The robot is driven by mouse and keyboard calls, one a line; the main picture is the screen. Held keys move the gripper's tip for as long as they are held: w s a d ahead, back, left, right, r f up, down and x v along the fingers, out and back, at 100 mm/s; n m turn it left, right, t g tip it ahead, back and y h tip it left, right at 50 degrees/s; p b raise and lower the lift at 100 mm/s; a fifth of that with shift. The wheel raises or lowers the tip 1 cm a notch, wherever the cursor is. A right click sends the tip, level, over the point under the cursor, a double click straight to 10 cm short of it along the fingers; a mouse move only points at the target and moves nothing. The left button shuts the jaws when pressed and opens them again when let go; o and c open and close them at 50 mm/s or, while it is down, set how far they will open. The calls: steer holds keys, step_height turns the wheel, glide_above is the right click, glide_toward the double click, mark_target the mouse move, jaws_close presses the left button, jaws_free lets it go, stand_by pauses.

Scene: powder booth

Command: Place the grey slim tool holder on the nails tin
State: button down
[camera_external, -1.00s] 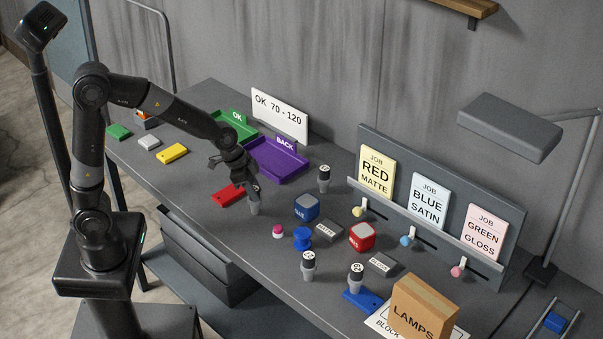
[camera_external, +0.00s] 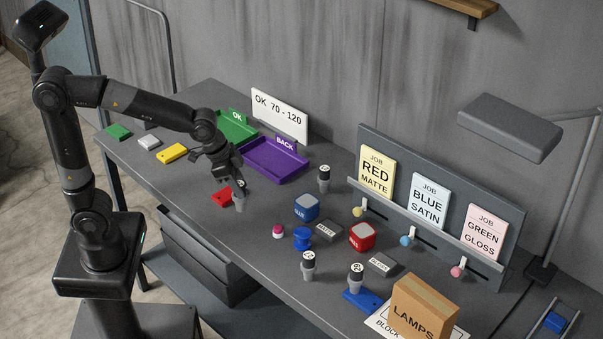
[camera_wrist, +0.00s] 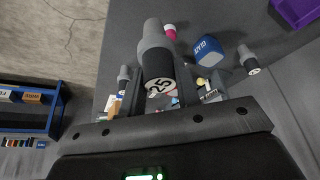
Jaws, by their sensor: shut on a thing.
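My gripper (camera_external: 232,177) is shut on a grey slim tool holder (camera_external: 240,201) with a black collar. In the wrist view the holder (camera_wrist: 157,50) sits between the fingers, its white end marked "25" toward the camera. It is roughly upright near the red block; whether it clears the table is hard to tell. A blue rounded cube tin (camera_external: 307,208) stands right of the gripper, apart from it; its small label may read NAILS. It also shows in the wrist view (camera_wrist: 207,50). A red rounded tin (camera_external: 361,237) stands farther right, its label too small to read.
Similar holders stand at the back (camera_external: 324,180) and front (camera_external: 308,267), another (camera_external: 356,276) by a blue block. A blue spool (camera_external: 302,239), pink-topped piece (camera_external: 278,231) and grey block (camera_external: 327,231) surround the blue tin. A red block (camera_external: 221,197) and purple tray (camera_external: 275,165) are near my gripper.

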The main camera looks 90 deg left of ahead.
steer(key=w+d+r+m, duration=0.15)
steer(key=w+d, duration=0.25)
steer(key=w, duration=0.5)
steer(key=w+d+r+m+h, duration=0.15)
steer(key=w+d, duration=0.25)
steer(key=w, duration=0.6)
steer(key=w+d+r+m, duration=0.1)
steer(key=w+d+r, duration=0.3)
steer(key=w, duration=0.5)
steer(key=shift+w+a+f, duration=1.05)
steer(key=shift+a+f, duration=0.45)
steer(key=shift+f, duration=0.55)
steer(key=shift+w+a+f, duration=1)
steer(key=shift+a+f, duration=0.45)
steer(key=shift+f, duration=0.55)
steer(key=shift+w+a+f, duration=1.05)
steer(key=shift+a+f, duration=0.45)
steer(key=shift+f, duration=0.55)
steer(key=shift+f, duration=0.1)
steer(key=c, duration=1.1)
jaws_free()
steer(key=shift+f, duration=0.1)
